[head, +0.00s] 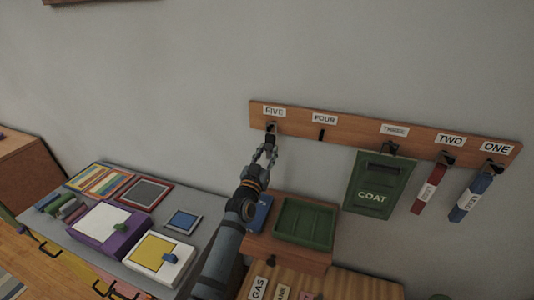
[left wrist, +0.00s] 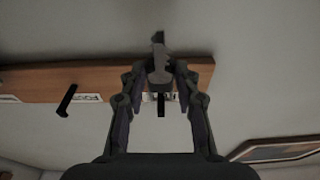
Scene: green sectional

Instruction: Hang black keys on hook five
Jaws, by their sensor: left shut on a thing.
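The wooden hook board (head: 350,130) is on the grey wall, with labels FIVE to ONE from left to right. My left gripper (head: 270,146) is just below the FIVE label (head: 274,111), in front of the board. In the left wrist view, my left gripper (left wrist: 160,80) is shut on a small dark piece, apparently the black keys (left wrist: 159,58). Hook five (left wrist: 161,105) shows as a black bar close to the keys. I cannot tell whether the keys are on it. Hook four (head: 321,135) is empty. My right gripper is out of view.
A green COAT pouch (head: 380,183), a red tag (head: 430,187) and a blue tag (head: 469,196) hang on the hooks to the right. A green tray (head: 304,224) stands below on a wooden unit. A grey table (head: 132,233) with boxes is at the left.

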